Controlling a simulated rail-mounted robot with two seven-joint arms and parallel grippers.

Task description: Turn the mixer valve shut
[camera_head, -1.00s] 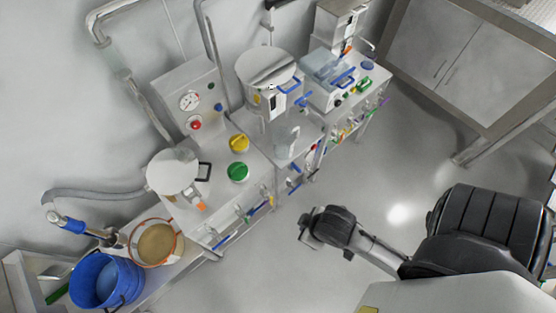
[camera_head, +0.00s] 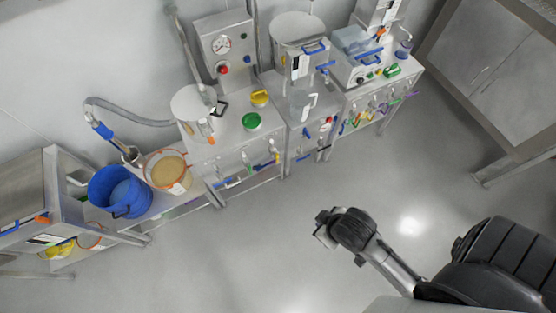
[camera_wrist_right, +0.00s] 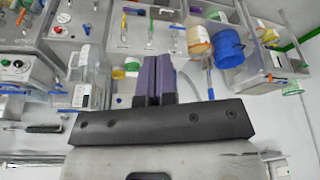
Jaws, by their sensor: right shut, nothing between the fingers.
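A steel mixer-like vessel (camera_head: 299,32) with a round lid stands at the back of the bench, with a blue lever handle (camera_head: 326,66) at its right side. A smaller lidded vessel (camera_head: 193,103) stands farther left, with an orange handle (camera_head: 211,140) low on its front. I cannot tell which handle is the mixer valve. My right gripper (camera_head: 323,233) is over open floor in front of the bench, apart from both vessels. In the right wrist view its purple fingers (camera_wrist_right: 153,78) are together and empty. My left gripper is not in view.
A steel cabinet (camera_head: 484,57) is at right. The floor between is clear.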

